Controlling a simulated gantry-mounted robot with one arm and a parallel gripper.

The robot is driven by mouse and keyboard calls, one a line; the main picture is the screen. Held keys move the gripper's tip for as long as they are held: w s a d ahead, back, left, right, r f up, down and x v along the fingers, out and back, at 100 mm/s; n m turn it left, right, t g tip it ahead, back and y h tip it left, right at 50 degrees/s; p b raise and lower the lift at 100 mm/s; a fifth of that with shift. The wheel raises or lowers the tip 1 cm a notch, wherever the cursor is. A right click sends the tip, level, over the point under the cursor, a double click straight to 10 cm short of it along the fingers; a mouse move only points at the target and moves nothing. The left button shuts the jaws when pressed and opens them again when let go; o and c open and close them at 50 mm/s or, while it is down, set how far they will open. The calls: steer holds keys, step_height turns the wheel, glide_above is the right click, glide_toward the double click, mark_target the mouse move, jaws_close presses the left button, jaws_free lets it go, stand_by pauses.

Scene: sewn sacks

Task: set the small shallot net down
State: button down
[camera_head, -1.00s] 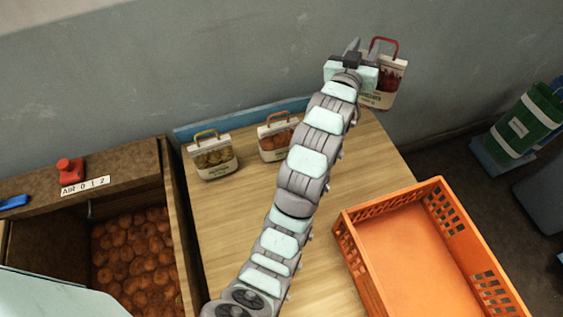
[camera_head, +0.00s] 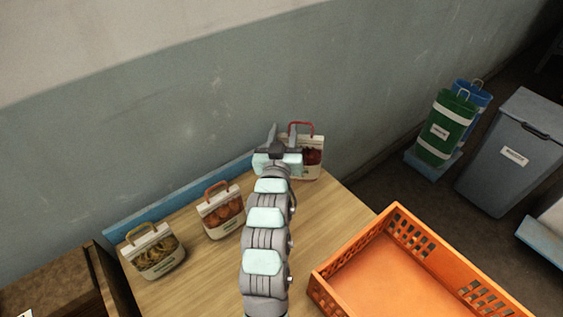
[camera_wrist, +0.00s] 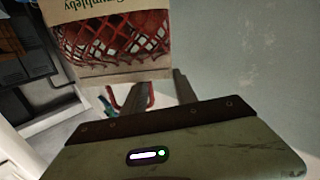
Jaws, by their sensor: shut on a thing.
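The small shallot net (camera_head: 313,158) is a pale bag with dark red contents and a red loop handle, at the back right of the table (camera_head: 215,280). My gripper (camera_head: 283,137) is at its upper left and partly covers it. In the wrist view the net (camera_wrist: 112,38) shows close up, upside down, with red mesh over reddish bulbs. My gripper (camera_wrist: 156,95) is shut on its red handle there. The bag looks upright. I cannot tell whether its base touches the table.
A net with an orange-red handle (camera_head: 220,210) and one with a yellow handle (camera_head: 153,251) stand left along the table's blue back strip (camera_head: 180,197). An orange crate (camera_head: 340,262) is at front right. Bins (camera_head: 508,150) stand beyond the table. Bare wood lies between.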

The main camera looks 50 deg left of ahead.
step_height(320, 180, down, 10)
steer(key=shift+s+r+b, duration=0.1)
steer(key=shift+b, duration=0.7)
steer(key=shift+a, duration=0.1)
steer(key=c, duration=1)
jaws_free()
steer(key=shift+o, duration=0.2)
steer(key=shift+s+d, duration=0.3)
steer(key=shift+d, duration=0.05)
steer(key=p+v, duration=0.2)
steer(key=v, duration=0.9)
